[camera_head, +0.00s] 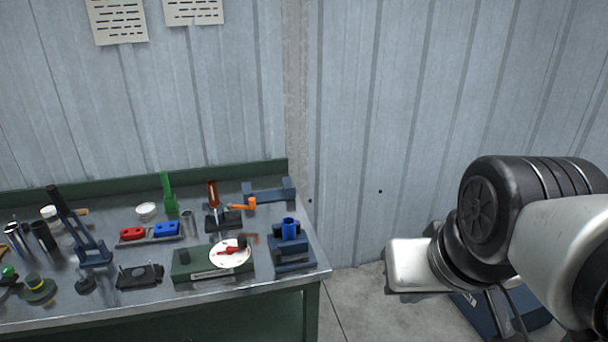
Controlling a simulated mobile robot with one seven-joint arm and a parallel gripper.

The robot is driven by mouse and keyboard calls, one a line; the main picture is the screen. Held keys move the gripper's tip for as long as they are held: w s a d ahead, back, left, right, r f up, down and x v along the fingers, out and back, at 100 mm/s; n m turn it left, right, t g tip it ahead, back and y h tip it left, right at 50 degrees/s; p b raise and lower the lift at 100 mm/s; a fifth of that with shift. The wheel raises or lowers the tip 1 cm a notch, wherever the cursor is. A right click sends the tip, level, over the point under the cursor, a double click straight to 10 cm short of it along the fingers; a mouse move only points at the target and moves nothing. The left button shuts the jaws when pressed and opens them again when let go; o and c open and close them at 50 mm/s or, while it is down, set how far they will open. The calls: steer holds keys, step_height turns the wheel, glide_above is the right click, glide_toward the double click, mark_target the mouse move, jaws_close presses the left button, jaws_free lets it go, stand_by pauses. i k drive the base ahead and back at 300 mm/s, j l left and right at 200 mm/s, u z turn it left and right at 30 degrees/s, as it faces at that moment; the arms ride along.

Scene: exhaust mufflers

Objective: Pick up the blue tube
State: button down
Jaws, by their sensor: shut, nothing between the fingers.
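A short bright blue tube (290,228) stands upright in a dark blue fixture (293,250) near the right end of the workbench. Its top opening faces up. The fixture hides its lower part. My arm fills the right side of the view, beyond the bench's right edge and well apart from the tube. My gripper's fingers do not show.
The metal workbench (216,302) holds several items. A green box with a white dial (232,253) sits just left of the tube. An orange-handled clamp (243,204) and a dark blue bracket (269,190) stand behind. The corrugated wall (340,120) rises behind the bench.

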mark_target(288, 223)
steer(key=i+l, duration=0.15)
steer(key=i, duration=1)
steer(key=j+u, duration=0.05)
